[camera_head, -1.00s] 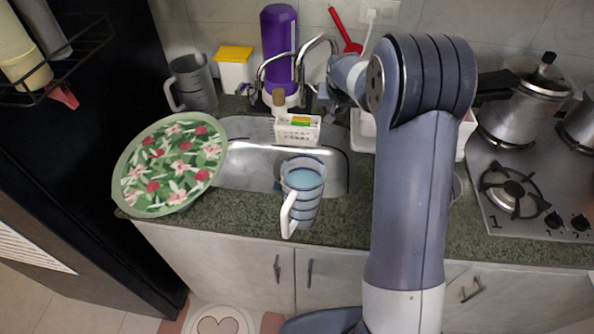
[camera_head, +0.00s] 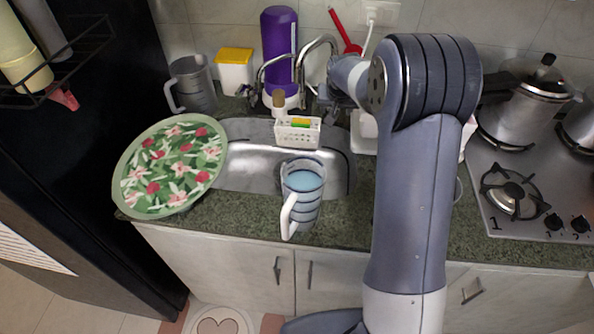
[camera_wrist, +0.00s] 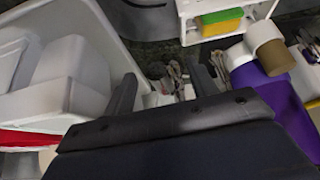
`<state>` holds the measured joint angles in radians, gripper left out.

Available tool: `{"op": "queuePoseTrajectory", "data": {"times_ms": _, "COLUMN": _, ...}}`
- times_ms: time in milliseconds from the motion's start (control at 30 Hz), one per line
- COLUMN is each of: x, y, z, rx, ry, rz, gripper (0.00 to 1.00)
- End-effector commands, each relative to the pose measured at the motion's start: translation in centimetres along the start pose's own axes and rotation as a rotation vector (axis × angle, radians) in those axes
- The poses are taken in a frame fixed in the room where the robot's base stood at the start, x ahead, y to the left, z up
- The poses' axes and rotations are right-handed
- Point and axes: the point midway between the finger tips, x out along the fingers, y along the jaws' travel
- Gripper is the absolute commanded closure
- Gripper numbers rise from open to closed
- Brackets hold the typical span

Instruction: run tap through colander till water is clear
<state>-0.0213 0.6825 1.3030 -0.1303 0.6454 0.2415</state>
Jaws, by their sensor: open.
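The silver tap (camera_head: 318,42) arches over the back of the steel sink (camera_head: 245,172), beside a purple bottle (camera_head: 279,45). My gripper (camera_wrist: 163,70) is open, with its two dark fingers apart. In the head view it is behind the sink, just right of the tap, partly hidden by my wrist. Small metallic shapes (camera_wrist: 178,78) show between and beyond the fingers, too blurred to identify. No water stream is visible. I cannot make out a colander. A clear jug with a white handle (camera_head: 303,190) holds bluish water at the sink's front edge.
A white caddy with a sponge (camera_head: 297,131) sits at the sink's back edge. A flowered round tray (camera_head: 172,165) covers the left counter. A white bin (camera_wrist: 110,25) is close left of my fingers in the wrist view. A pressure cooker (camera_head: 525,105) and burner (camera_head: 512,194) are right.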

Motion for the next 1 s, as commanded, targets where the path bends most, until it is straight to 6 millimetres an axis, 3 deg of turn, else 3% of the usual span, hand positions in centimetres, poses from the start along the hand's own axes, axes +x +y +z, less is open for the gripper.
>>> {"op": "queuePoseTrajectory", "data": {"times_ms": 533, "x": -5.6, "y": 0.0, "z": -0.1, "rx": 0.000, "ry": 0.001, "rz": 0.000, "gripper": 0.45}}
{"op": "queuePoseTrajectory", "data": {"times_ms": 1000, "x": -5.6, "y": 0.0, "z": 0.0, "rx": 0.000, "ry": 0.000, "rz": 0.000, "gripper": 0.45}}
